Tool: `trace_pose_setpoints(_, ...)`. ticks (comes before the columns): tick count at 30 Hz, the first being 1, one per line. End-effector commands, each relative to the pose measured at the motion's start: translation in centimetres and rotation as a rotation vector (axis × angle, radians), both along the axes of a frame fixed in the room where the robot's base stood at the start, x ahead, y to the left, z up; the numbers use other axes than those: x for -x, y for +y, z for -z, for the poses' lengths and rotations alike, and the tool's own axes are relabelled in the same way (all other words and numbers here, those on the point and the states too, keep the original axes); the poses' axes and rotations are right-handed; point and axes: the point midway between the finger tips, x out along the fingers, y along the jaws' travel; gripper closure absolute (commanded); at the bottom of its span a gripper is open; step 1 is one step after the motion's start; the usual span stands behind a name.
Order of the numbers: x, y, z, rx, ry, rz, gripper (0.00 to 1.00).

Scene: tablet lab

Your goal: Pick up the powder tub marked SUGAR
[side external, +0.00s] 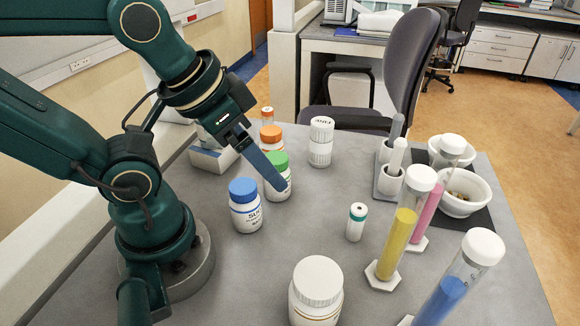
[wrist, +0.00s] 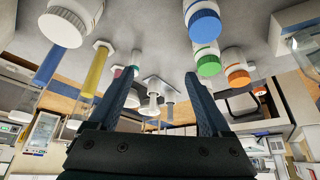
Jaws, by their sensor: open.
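A white tub with a blue lid (side external: 246,217) stands upright on the grey table, its label partly readable as "SU…". In the wrist view, which is upside down, this tub (wrist: 203,22) is at the top right. My gripper (side external: 277,184) is tilted down above the table, right of the blue-lidded tub in the side view and overlapping the green-lidded tub (side external: 278,188). In the wrist view my gripper (wrist: 160,76) has its two fingers wide apart with nothing between them. The SUGAR label does not show in full.
An orange-lidded tub (side external: 271,137) and a white-lidded container (side external: 321,143) stand farther back. A large white-lidded tub (side external: 316,296) is in front, with a small teal-banded vial (side external: 356,222) behind it. Cylinders of yellow (side external: 398,229) and blue powder (side external: 441,300) stand at right, near a mortar (side external: 466,194).

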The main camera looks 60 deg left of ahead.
Motion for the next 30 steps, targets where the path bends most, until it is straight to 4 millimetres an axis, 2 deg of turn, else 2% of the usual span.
trace_pose_setpoints(3, 0.0, 0.0, 0.0, 0.000, 0.000, 0.000, 0.18)
trace_pose_setpoints(4, 0.0, 0.0, 0.0, 0.000, 0.000, 0.000, 0.06)
trace_pose_setpoints(5, 0.0, 0.0, 0.0, 0.000, 0.000, 0.000, 0.00)
trace_pose_setpoints(12, 0.0, 0.0, 0.0, 0.002, 0.000, -0.004, 0.00)
trace_pose_setpoints(15, 0.6, -0.2, 0.2, 0.022, 0.032, -0.027, 0.00)
trace_pose_setpoints(17, 0.8, -0.5, -0.3, 0.053, 0.045, -0.050, 0.00)
trace_pose_setpoints(23, 0.8, -2.4, -1.8, 0.179, 0.213, -0.135, 0.00)
trace_pose_setpoints(30, -0.3, -4.7, -2.6, 0.311, 0.496, -0.231, 0.00)
